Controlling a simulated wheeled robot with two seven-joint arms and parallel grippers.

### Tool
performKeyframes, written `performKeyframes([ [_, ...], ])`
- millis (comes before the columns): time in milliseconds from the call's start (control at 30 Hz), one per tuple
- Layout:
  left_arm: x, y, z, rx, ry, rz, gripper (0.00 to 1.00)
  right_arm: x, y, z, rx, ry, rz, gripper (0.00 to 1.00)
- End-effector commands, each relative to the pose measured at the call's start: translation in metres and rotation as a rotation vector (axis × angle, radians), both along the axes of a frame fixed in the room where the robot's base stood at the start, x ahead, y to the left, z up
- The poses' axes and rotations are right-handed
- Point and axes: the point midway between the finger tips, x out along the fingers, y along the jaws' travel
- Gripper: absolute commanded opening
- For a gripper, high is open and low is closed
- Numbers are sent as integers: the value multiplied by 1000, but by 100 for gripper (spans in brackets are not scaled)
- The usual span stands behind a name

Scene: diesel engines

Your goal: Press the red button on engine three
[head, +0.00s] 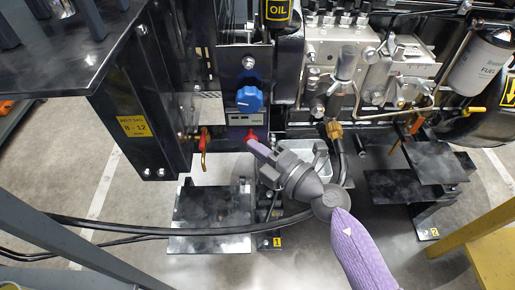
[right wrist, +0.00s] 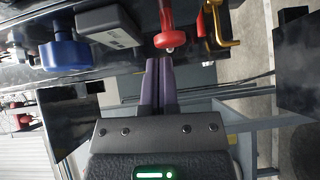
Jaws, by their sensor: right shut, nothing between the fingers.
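A small red part (head: 251,136), which may be the red button, shows below a blue knob (head: 249,99) in the head view. In the right wrist view the red part (right wrist: 166,28) has a flared end with a pale metal tip. My right gripper (head: 254,147) is shut and empty, its purple fingers pointing at the red part. In the wrist view the fingertips (right wrist: 159,62) are just below its tip; I cannot tell whether they touch. No number three is readable; yellow tags 1 (head: 277,241) and 2 (head: 434,232) show low down. My left gripper is not in view.
A red valve with a yellow handle (head: 204,150) hangs left of the red part. A black hose (head: 150,226) crosses below. Engine pipes and a fuel filter (head: 482,62) stand to the right. A dark plate (head: 65,55) fills the upper left.

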Motion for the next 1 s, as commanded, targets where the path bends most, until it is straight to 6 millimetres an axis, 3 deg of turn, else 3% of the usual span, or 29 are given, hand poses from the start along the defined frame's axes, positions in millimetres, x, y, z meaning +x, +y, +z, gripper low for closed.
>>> performKeyframes([
  [367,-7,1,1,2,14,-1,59,4,0,1,-1,-1,0,0],
  [600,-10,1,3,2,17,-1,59,26,0,1,-1,-1,-1,0],
  [1000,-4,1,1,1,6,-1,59,28,-1,2,0,-4,-6,0],
])
